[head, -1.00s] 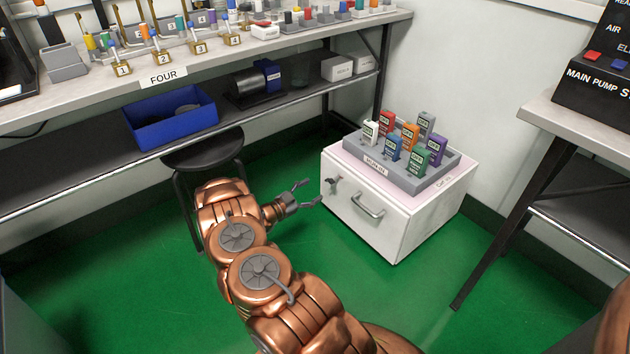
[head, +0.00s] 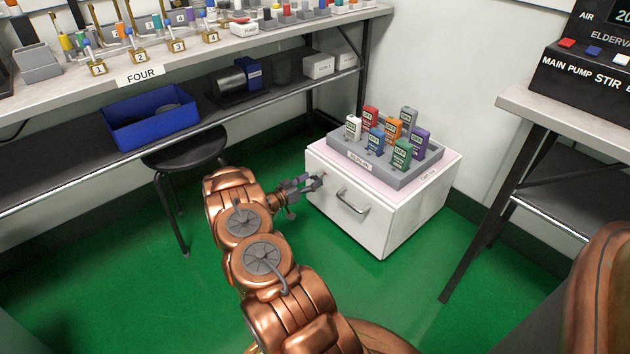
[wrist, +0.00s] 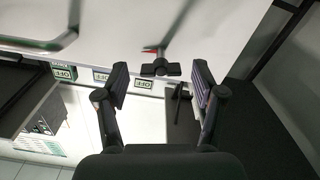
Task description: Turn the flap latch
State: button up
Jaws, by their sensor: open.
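The flap latch (wrist: 160,68) is a small dark bar-shaped knob on the white front of the cabinet (head: 372,235), with a red mark beside its stem. In the wrist view it sits centred between my fingertips, with a gap on each side. My gripper (wrist: 161,78) is open, one dark finger on each side of the latch. In the head view my gripper (head: 307,189) is at the upper left of the cabinet front, and its fingers largely hide the latch there. I cannot tell how deep the latch lies between the fingers.
A grey drawer handle (head: 352,201) is on the same front, beside the latch. A grey tray (head: 347,157) with several coloured testers stands on the cabinet. A black stool (head: 185,150) is left of my arm, under the long bench (head: 215,50). Green floor is clear before the cabinet.

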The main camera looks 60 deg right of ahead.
jog(key=shift+x, duration=1.05)
jog(key=shift+c, duration=0.3)
jog(key=c, duration=1.1)
jog(key=shift+r+m+p, duration=0.1)
jog(key=shift+m+p, duration=0.25)
jog(key=shift+m, duration=0.15)
jog(key=shift+s+m+p, duration=0.1)
jog(key=shift+m+p, duration=0.2)
jog(key=shift+m, duration=0.8)
jog(key=o, duration=1.2)
jog(key=shift+c, duration=0.2)
